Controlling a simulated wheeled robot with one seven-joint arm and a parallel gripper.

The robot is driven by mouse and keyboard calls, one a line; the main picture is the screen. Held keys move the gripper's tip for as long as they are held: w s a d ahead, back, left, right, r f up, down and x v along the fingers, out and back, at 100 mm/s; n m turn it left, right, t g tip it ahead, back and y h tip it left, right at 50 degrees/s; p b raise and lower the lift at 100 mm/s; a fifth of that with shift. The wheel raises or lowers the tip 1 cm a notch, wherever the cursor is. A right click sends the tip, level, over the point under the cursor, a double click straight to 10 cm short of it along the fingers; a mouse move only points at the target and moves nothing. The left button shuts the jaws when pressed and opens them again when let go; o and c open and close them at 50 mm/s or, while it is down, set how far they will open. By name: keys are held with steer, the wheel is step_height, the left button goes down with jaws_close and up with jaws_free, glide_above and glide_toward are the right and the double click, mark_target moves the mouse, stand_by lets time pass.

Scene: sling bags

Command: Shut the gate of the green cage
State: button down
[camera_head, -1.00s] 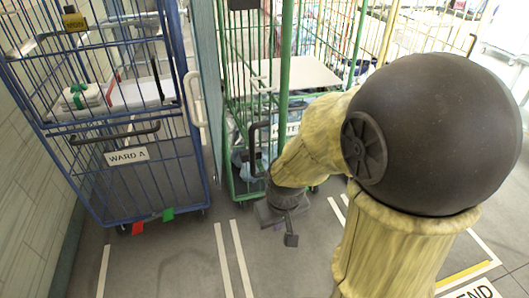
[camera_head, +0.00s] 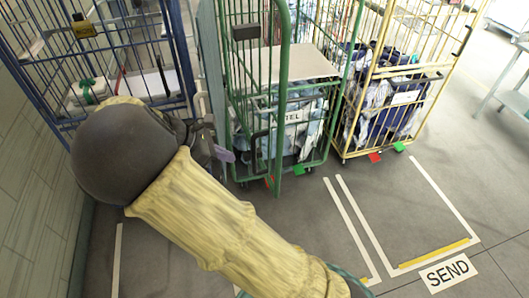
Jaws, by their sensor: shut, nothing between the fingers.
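The green cage (camera_head: 337,110) stands upright between a blue and a yellow cage. Its gate (camera_head: 283,70) shows as a green barred panel with a thick post, standing out at an angle from the cage front, partly open. The gate carries a dark box (camera_head: 245,32) near its top and a black handle (camera_head: 258,150) lower down. My gripper (camera_head: 222,153) is shut and empty, just left of the gate's lower part. Whether it touches the gate I cannot tell. My own wrist and forearm hide part of the gripper and floor.
The blue cage (camera_head: 125,40) stands at left, partly hidden by my arm. The yellow cage (camera_head: 400,60) with bags inside stands right of the green one. A floor bay marked SEND (camera_head: 447,272) lies clear at lower right. A table (camera_head: 512,98) stands at far right.

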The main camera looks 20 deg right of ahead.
steer(key=shift+d, duration=0.1)
stand_by(0.3)
steer(key=p, duration=0.3)
glide_toward(274, 165)
step_height(274, 165, down, 3)
steer(key=shift+d+f+p, duration=0.2)
steer(key=shift+d+p, duration=0.2)
steer(key=shift+d, duration=0.6)
steer(key=shift+d+f+p, duration=0.2)
steer(key=shift+d+p, duration=0.15)
steer(key=shift+d, duration=0.65)
steer(key=shift+d, duration=0.1)
